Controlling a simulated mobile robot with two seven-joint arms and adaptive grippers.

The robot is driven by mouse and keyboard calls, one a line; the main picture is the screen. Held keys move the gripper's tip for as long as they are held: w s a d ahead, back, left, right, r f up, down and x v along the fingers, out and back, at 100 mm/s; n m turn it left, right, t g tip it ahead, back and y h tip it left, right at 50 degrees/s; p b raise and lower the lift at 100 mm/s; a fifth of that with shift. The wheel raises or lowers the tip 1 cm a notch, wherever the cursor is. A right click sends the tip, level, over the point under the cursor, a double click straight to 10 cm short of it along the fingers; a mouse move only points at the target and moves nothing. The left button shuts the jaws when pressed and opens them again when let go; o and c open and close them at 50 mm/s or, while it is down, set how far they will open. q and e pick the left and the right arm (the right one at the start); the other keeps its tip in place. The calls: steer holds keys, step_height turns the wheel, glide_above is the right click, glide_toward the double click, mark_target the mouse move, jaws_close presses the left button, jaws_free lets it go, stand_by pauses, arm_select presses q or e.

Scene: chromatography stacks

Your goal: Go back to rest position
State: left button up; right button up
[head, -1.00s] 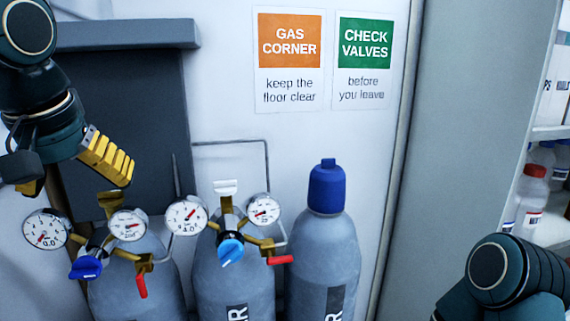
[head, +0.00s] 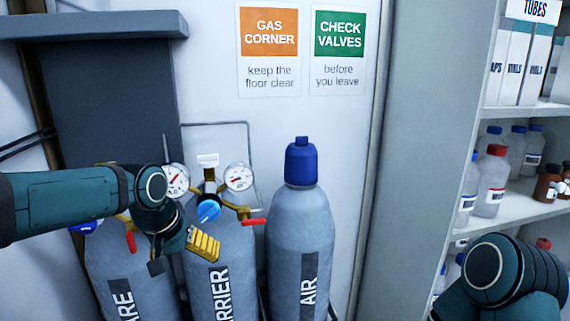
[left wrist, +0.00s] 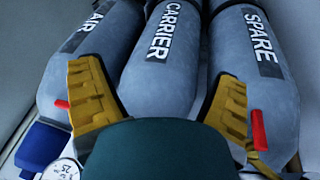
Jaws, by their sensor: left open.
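My left gripper (head: 187,252) is in front of the spare and carrier cylinders in the head view, with its arm across the lower left. In the left wrist view its two yellow fingers (left wrist: 155,82) are spread apart with nothing between them. Three grey cylinders stand behind: the spare cylinder (head: 108,262), the carrier cylinder (head: 240,240) and the air cylinder (head: 300,230) with a blue cap (head: 301,162). The carrier's regulator has a light blue knob (head: 208,211) and red lever (head: 254,221). My left arm hides much of the spare's regulator. My right gripper is out of view.
A shelf (head: 530,212) with bottles and boxes stands at the right, behind my right arm. Two signs (head: 268,75) hang on the wall above the cylinders. A dark grey panel (head: 110,95) with a ledge is at the upper left.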

arm_select(q)
steer(key=s+d+f+g+h+b, duration=0.1)
steer(key=d+f, duration=0.2)
steer(key=f, duration=0.9)
steer(key=s+d+f+h+b, duration=0.1)
steer(key=d+f+b, duration=0.15)
steer(key=f, duration=0.95)
steer(key=s+d+f+b, duration=0.1)
steer(key=s+d+f, duration=0.1)
steer(key=s+f, duration=0.5)
steer(key=s+d+f+n+b, duration=0.1)
steer(key=s+f, duration=0.6)
steer(key=f, duration=0.7)
steer(key=shift+s+d+f, duration=0.35)
steer(key=shift+s+d, duration=0.05)
steer(key=shift+a, duration=0.1)
